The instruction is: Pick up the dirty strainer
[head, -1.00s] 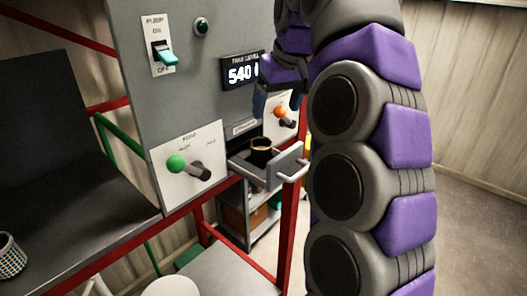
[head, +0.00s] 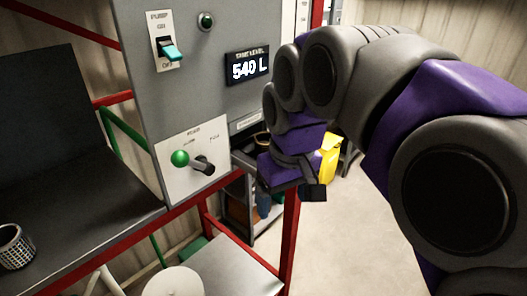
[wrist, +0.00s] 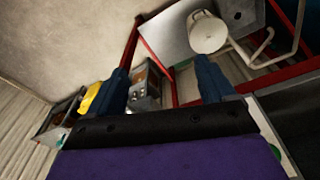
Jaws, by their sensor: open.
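A silvery perforated strainer (head: 15,250) stands upright on the dark bench at the far left. I cannot tell from its look whether it is dirty. My gripper (head: 289,191) is in front of the drawer, pointing down and apart from both. In the wrist view my gripper (wrist: 160,88) has its two blue fingers spread wide, with nothing between them.
The grey panel has a pump switch (head: 164,48), a green-knobbed lever (head: 190,160) and a display (head: 248,67) reading 540 L. A white round container (wrist: 207,33) stands on a low grey surface. Red frame bars (head: 291,225) stand near my gripper. Open floor lies to the right.

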